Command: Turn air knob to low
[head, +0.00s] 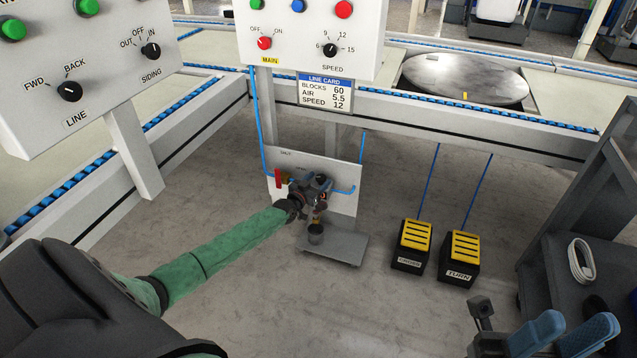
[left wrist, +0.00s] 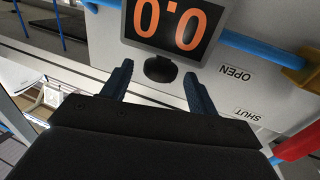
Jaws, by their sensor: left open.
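In the left wrist view a dark round knob (left wrist: 160,68) sits on a pale panel, below a display (left wrist: 172,22) reading 0.0 upside down. My left gripper (head: 311,192) is open at the small air panel (head: 345,200) under the main console. Its two dark blue fingers stand either side of the knob with gaps showing; contact is not visible. In the head view the gripper and fittings cover the knob. My right gripper (head: 582,322) is at the bottom right, its blue fingers apart and empty, away from the panel.
A red lever (left wrist: 298,145) is beside OPEN and SHUT labels, near a blue hose (left wrist: 258,45). The line card (head: 325,93) reads AIR 5.5. Two yellow-topped pedals (head: 412,240) (head: 462,252) stand on the floor. A dark cart (head: 605,205) is at the right.

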